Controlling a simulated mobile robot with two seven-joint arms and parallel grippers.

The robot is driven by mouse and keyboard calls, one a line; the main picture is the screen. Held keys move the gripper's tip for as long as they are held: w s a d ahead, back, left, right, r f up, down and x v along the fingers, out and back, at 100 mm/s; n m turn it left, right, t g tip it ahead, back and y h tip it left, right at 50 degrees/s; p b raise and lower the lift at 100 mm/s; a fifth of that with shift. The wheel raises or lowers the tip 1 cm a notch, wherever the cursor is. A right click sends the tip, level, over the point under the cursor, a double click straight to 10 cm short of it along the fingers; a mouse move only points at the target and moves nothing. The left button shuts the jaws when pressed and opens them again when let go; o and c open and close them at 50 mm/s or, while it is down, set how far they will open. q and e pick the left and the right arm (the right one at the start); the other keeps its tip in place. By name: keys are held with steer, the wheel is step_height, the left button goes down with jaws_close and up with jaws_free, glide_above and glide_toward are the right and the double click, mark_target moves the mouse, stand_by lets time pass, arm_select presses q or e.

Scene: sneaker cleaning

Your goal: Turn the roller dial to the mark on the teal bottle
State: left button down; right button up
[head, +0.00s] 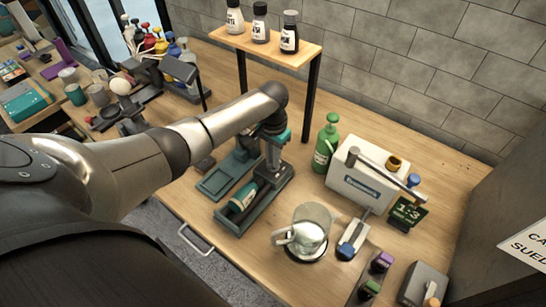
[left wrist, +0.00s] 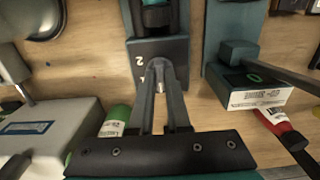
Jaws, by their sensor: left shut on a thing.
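The teal bottle (head: 243,197) lies in the near part of a dark teal stand (head: 232,226). Its dark end shows at the top of the left wrist view (left wrist: 155,16). My left gripper (head: 271,163) points down over the far part of this stand. In the left wrist view its fingertips (left wrist: 159,72) are shut on a small silver piece (left wrist: 160,88), seemingly the roller dial, beside a dark plate (left wrist: 148,55) with a white "2". The fingers hide most of the piece, so its setting against a mark cannot be read. My right gripper is out of view.
A second teal stand (head: 212,186) is close on the left. A green bottle (head: 327,143) and a white box machine (head: 365,180) stand to the right. A glass jug (head: 308,238) is in front. A bottle shelf (head: 266,48) rises behind my arm.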

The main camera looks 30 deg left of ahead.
arm_select(q)
steer(key=shift+m, duration=0.3)
steer(key=shift+m+p, duration=0.55)
steer(key=shift+m, duration=0.05)
steer(key=shift+m+p, duration=0.5)
steer(key=shift+m, duration=0.7)
steer(key=m, duration=0.2)
steer(key=shift+m+p, duration=0.3)
steer(key=shift+m, duration=0.1)
steer(key=m, duration=0.3)
steer(key=shift+m, duration=0.3)
steer(key=m, duration=0.9)
steer(key=shift+m, duration=0.4)
steer(key=shift+m+b, duration=0.5)
steer(key=shift+m, duration=1.4)
